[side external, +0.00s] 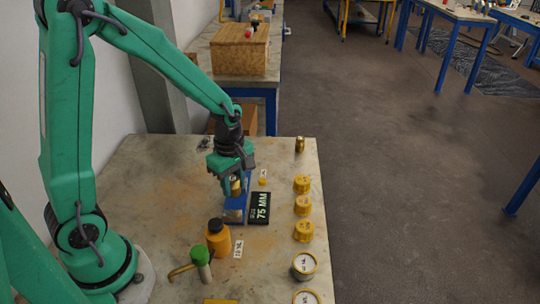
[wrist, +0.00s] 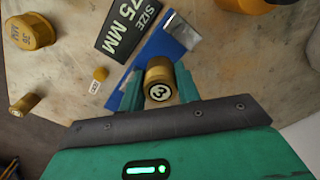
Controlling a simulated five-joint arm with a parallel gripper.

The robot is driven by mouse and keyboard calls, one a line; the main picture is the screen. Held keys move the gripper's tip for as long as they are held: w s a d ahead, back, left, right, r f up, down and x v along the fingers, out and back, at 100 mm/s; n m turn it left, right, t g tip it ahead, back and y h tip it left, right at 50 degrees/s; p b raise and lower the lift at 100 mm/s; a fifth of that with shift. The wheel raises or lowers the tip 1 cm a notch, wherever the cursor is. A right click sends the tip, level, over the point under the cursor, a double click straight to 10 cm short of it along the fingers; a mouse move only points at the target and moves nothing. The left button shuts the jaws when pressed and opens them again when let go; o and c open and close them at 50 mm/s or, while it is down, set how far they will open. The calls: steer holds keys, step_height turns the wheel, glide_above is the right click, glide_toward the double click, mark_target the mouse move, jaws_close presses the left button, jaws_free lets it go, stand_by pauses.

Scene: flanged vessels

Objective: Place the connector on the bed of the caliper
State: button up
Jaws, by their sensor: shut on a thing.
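The connector is a short brass-gold cylinder, its end marked with a 3 in the wrist view (wrist: 159,80). It also shows in the side view (side external: 235,187), partly hidden by the fingers. My gripper (side external: 232,185) is shut on it, with one green finger on each side in the wrist view (wrist: 159,88). The caliper has a blue bed (wrist: 153,47), a grey jaw block (wrist: 181,31) and a black display reading SIZE 75 MM (wrist: 128,25). The connector is over or at the bed; I cannot tell whether it touches. The bed is partly hidden by my gripper in the side view (side external: 234,215).
Several yellow caps (side external: 302,206) line the table's right edge, with a brass fitting (side external: 299,145) behind them. An orange bottle with a dark top (side external: 218,240) and a green-topped item (side external: 200,257) stand in front of the caliper. A small yellow piece (side external: 263,181) lies behind the display.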

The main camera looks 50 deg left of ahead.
mark_target(234, 194)
steer(key=shift+f, duration=2.05)
steer(key=shift+f, duration=0.15)
steer(key=o, duration=0.8)
step_height(234, 194, up, 12)
steer(key=shift+r, duration=0.2)
